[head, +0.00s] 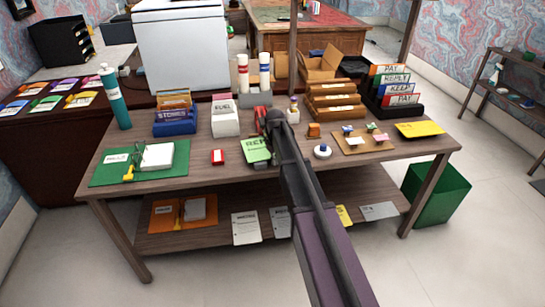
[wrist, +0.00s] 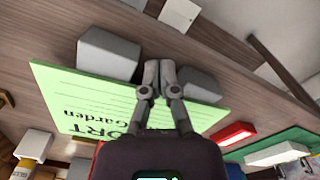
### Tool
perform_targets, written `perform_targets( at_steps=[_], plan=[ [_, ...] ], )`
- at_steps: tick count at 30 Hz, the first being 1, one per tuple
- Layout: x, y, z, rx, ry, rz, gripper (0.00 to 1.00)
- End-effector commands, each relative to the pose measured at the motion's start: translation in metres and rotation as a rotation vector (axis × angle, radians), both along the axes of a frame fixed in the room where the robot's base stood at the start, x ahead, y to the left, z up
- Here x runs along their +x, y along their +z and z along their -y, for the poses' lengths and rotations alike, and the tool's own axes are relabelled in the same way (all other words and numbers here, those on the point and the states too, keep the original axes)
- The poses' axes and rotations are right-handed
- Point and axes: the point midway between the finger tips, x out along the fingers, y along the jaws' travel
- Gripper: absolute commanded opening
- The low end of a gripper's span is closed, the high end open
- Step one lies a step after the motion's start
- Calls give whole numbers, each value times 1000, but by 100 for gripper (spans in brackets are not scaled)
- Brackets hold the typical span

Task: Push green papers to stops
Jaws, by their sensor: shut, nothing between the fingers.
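The green paper (head: 257,151), printed REPORT, lies flat near the desk's front edge. In the wrist view the green paper (wrist: 75,100) reads upside down, with Garden printed below. Two grey blocks, a left one (wrist: 108,50) and a right one (wrist: 202,86), stand along its front edge. The paper's edge appears to meet both blocks, though exact contact is hard to tell. My gripper (wrist: 158,72) is shut and empty, its fingertips over the paper's edge between the blocks. In the head view my arm hides part of the paper's right side.
A red box (head: 217,157) stands left of the paper, beside a green mat (head: 105,171). File boxes line the back; a white box (head: 225,121) stands behind the paper.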

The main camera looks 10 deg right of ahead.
Motion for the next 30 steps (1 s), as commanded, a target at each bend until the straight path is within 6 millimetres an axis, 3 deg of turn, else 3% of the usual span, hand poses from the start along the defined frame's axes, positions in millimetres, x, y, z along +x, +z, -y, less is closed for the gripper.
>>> perform_targets(
  at_steps=[16, 30],
  plan=[
    [-1, 2, 0, 0, 0, 0, 0],
    [-1, 21, 0, 0, 0, 0, 0]
  ],
)
